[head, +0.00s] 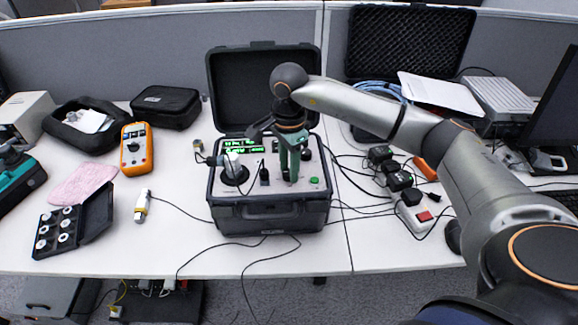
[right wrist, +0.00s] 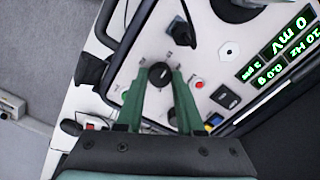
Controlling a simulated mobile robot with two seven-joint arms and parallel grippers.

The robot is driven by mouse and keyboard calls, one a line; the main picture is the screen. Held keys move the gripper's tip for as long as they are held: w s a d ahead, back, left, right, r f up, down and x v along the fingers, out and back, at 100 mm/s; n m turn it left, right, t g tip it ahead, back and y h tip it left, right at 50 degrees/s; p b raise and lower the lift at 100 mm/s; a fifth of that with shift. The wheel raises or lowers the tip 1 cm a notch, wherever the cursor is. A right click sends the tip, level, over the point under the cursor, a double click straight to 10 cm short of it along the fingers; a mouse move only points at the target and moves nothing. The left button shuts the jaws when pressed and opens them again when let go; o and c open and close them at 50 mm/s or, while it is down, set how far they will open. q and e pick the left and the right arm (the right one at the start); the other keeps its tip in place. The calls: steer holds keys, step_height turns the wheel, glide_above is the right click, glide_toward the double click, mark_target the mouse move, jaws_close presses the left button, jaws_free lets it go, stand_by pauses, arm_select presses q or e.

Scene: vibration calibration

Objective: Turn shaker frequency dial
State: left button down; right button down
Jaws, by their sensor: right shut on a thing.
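The shaker unit is an open black case (head: 270,218) with a light control panel, in the middle of the table in the head view. Its green-lit display also shows in the right wrist view (right wrist: 283,62), reading 0 mV. My right gripper (head: 290,176) reaches down onto the panel from above. In the right wrist view its green fingers (right wrist: 160,80) stand on either side of a round black dial (right wrist: 159,74), shut on it. The fingers hide the dial in the head view. My left gripper is in neither view.
The raised lid (head: 262,85) stands behind. An orange meter (head: 136,150) lies left; power adapters (head: 397,180) and cables lie right. The table's front left is partly clear.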

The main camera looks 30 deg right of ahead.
steer(key=m, duration=1)
steer(key=shift+m, duration=0.4)
steer(key=m, duration=0.3)
steer(key=shift+r+m, duration=0.1)
steer(key=shift+m, duration=0.2)
steer(key=m+p, duration=0.1)
steer(key=m, duration=0.6)
steer(key=m+p, duration=0.1)
steer(key=m, duration=0.5)
steer(key=shift+m+p, duration=0.3)
steer(key=shift+p, duration=0.1)
